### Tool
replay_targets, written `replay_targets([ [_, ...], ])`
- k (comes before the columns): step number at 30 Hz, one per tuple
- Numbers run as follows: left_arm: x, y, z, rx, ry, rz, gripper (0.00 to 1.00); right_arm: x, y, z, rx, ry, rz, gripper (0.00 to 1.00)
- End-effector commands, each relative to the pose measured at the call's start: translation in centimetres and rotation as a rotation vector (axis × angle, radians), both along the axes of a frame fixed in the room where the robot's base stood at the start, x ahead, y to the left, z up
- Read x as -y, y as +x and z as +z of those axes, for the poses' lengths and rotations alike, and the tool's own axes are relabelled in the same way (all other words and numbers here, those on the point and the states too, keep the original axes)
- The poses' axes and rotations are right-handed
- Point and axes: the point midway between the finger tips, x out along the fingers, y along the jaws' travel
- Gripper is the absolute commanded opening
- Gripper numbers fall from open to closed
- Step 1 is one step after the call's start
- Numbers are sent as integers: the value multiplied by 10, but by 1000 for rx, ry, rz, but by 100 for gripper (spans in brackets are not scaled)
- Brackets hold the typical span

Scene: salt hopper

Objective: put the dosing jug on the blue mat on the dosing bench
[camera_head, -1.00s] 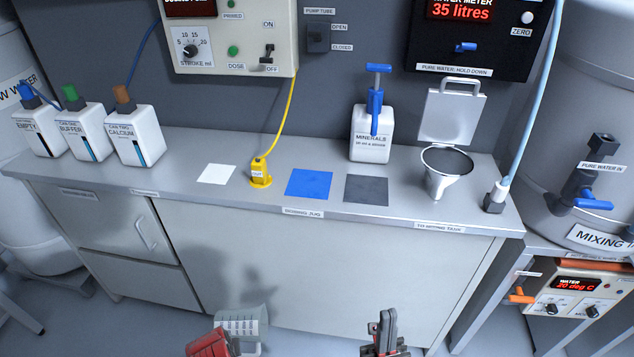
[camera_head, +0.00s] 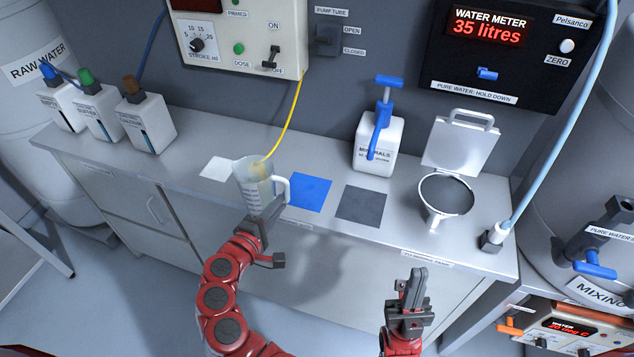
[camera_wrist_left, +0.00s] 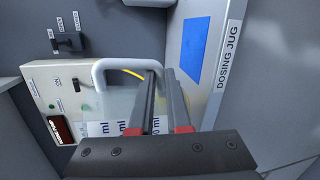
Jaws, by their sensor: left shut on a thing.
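The dosing jug (camera_head: 254,192), clear with a white handle and printed ml marks, is held up in front of the dosing bench (camera_head: 190,175). My left gripper (camera_head: 268,215) is shut on it; in the left wrist view the jug's handle (camera_wrist_left: 98,75) shows at the fingers (camera_wrist_left: 160,105). The blue mat (camera_head: 312,192) lies flat and bare on the bench, just right of the jug, which overlaps its left edge in the head view. It also shows in the left wrist view (camera_wrist_left: 192,50). My right gripper (camera_head: 414,290) looks shut and empty in front of the bench.
A white mat (camera_head: 216,168) lies left of the jug and a dark grey mat (camera_head: 360,204) right of the blue one. A minerals bottle (camera_head: 375,150) and an open funnel (camera_head: 446,194) stand further right.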

Motion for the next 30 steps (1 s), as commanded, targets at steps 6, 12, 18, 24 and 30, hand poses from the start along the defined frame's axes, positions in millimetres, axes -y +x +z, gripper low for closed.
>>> replay_targets([
  [6,43,34,-2,-4,4,-5,0,0,0,21,0,0,0,0],
  [12,77,63,-6,-1,4,-5,0,0,0,35,0,0,0,0],
  [18,101,82,-11,-2,6,-5,0,0,0,42,0,0,0,0],
  [24,109,90,-13,-2,6,-2,0,0,0,45,0,0,0,0],
  [30,110,90,-44,-5,8,-4,0,0,0,46,0,0,0,0],
])
